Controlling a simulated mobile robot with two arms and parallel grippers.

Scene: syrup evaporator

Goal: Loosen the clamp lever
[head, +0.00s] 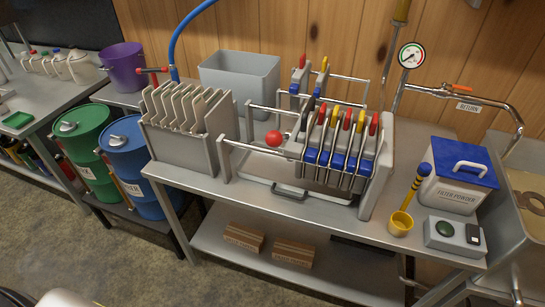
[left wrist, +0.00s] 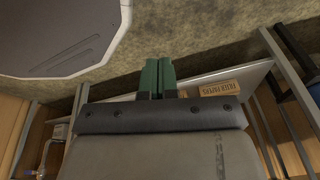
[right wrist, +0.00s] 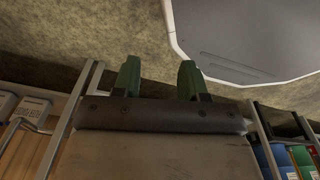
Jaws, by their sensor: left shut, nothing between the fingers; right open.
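A filter press (head: 340,150) stands on the metal bench, with several plates with blue lower parts and coloured tabs held on its rails. A red ball knob (head: 274,139) sits at the left of the plates, between the rails, and looks like the end of the clamp lever; its arm is hard to make out. My left gripper (left wrist: 157,62) is shut and empty, its green fingers together. My right gripper (right wrist: 159,63) is open and empty, its green fingers apart. Neither gripper shows in the head view, and neither touches the press.
A rack of pale plates (head: 185,120) stands left of the press, with a grey bin (head: 240,82) behind. At the right are a filter powder box (head: 458,180), a yellow cup (head: 401,223) and a button box (head: 455,237). Green (head: 85,140) and blue (head: 127,150) drums stand left.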

